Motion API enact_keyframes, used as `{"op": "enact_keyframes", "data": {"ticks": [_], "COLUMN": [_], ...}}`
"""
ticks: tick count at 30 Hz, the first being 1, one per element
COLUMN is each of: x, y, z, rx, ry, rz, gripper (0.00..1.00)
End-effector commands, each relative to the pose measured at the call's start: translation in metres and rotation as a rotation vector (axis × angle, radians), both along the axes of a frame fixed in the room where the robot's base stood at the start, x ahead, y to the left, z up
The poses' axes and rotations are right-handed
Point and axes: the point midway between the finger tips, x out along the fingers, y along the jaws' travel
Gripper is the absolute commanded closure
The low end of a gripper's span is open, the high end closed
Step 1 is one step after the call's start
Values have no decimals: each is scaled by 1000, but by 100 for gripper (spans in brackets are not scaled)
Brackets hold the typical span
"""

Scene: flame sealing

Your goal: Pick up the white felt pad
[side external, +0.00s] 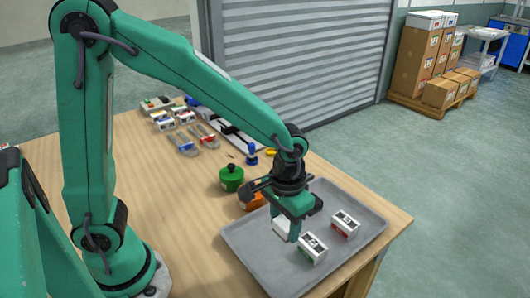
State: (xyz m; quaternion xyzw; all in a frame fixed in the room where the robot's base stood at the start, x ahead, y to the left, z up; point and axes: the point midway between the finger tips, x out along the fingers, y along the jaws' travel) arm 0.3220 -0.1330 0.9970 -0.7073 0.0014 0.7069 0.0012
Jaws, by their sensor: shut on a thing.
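My gripper (289,229) points down over the grey tray (258,262) and is shut on a small white piece. This piece, which I take for the white felt pad (280,228), shows at the left of the fingers. Its far side is hidden by the fingers, and I cannot tell whether it touches the tray. A white box with a black mark and a green edge (312,249) is in the tray just right of and below my gripper. A similar box with a red edge (345,224) is farther right in the tray.
A green round pot (231,178) and an orange item (251,201) stand just behind the tray. A blue-topped item (251,154) and several small boxes and clear packs (184,143) lie farther back on the wooden table (150,190).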

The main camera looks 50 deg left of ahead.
Motion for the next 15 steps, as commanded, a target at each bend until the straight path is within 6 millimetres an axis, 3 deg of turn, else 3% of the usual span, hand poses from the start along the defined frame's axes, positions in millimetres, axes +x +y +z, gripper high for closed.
{"op": "enact_keyframes", "data": {"ticks": [6,15], "x": [-10,-12], "y": [-12,-15], "z": [9,11], "rx": [0,0], "ry": [0,1], "rz": [-1,0], "gripper": [77,77]}}
